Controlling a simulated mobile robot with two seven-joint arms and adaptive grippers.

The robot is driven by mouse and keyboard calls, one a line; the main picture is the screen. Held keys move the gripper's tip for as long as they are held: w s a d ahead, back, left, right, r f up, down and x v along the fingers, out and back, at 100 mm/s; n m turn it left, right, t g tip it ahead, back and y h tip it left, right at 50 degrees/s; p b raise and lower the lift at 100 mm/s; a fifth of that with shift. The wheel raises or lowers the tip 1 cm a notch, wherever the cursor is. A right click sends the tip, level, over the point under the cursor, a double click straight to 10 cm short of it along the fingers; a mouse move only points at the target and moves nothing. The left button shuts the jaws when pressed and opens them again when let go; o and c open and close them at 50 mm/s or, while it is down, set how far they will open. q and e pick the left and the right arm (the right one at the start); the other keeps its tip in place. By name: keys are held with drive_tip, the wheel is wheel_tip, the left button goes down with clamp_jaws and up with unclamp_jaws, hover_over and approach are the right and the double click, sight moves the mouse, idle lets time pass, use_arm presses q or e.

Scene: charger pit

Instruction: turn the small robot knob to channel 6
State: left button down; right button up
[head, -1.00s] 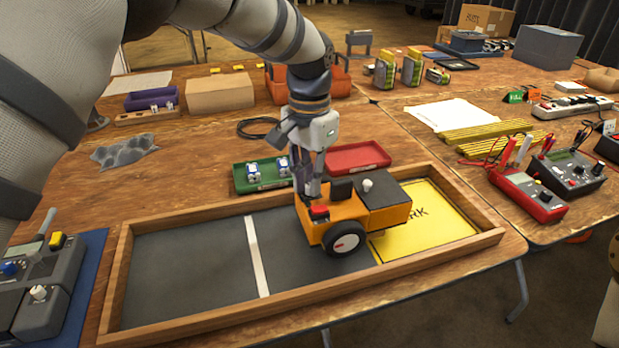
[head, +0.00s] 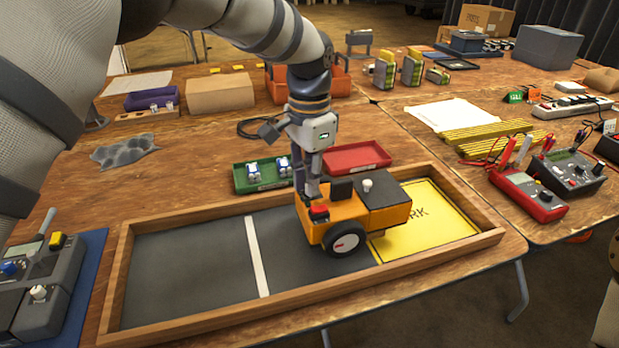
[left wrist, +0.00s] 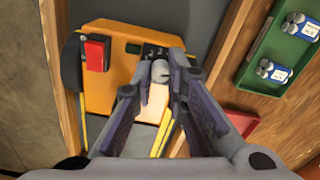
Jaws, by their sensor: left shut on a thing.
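The small robot (head: 345,222) is an orange and dark grey vehicle with white-hubbed wheels. It stands in the wooden-framed pit, partly on the yellow panel. My left gripper (head: 312,192) points down onto its top, behind the red switch (head: 319,211). In the left wrist view the grey knob (left wrist: 160,71) sits between the fingertips of my left gripper (left wrist: 155,80), and the fingers are shut on it. The red switch (left wrist: 97,53) is beside it. The knob is hidden by the fingers in the head view, and I cannot read its channel marks. My right gripper is out of view.
The wooden pit frame (head: 205,322) surrounds the robot. A green tray (head: 262,186) with blue-and-white items and a red tray (head: 357,157) lie just behind it. A white-topped post (head: 367,186) rises from the robot's top. The dark pit floor on the left is clear.

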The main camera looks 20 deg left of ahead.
use_arm(q)
drive_tip(key=c, duration=1.6)
unclamp_jaws()
wheel_tip(320, 180, up, 12)
drive_tip(key=shift+f, duration=0.1)
